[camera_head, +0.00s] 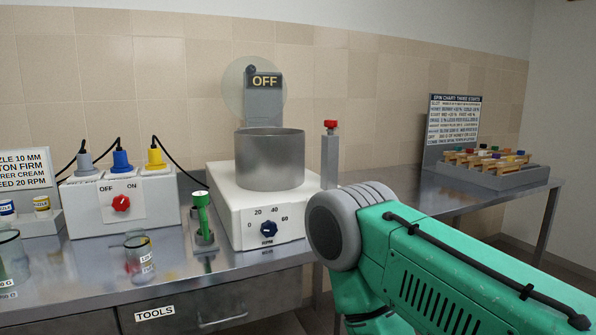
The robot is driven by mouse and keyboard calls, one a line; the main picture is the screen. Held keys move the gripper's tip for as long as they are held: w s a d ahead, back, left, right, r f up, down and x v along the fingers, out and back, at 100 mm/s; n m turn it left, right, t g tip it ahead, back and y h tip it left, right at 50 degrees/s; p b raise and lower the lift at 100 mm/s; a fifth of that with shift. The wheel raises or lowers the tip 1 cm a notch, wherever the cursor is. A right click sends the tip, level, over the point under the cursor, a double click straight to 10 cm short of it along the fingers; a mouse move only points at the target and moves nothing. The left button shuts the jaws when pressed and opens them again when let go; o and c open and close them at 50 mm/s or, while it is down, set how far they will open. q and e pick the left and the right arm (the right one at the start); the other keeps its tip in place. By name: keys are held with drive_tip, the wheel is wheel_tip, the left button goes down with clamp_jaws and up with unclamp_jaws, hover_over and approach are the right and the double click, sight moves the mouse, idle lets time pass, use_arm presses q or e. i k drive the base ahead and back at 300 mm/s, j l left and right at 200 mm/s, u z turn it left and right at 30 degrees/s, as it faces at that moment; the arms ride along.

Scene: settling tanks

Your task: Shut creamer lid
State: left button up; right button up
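A clear, pale round lid (234,88) stands raised behind the bowl, partly hidden by a grey post with an "OFF" sign (264,81). A small dark knob (251,69) shows near the lid's upper part. The bowl's top looks uncovered. My green and grey right arm fills the lower right, in front of the creamer's right side. Neither gripper shows.
A grey post with a red top (330,145) stands right of the bowl. A green-handled tool (202,213) stands left of the base. A switch box (122,203) with plugs, a glass beaker (139,257) and jars line the left. A rack (492,168) of bottles sits far right.

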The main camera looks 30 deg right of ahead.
sight(251, 70)
drive_tip(key=z, duration=0.75)
drive_tip(key=i+j, duration=0.25)
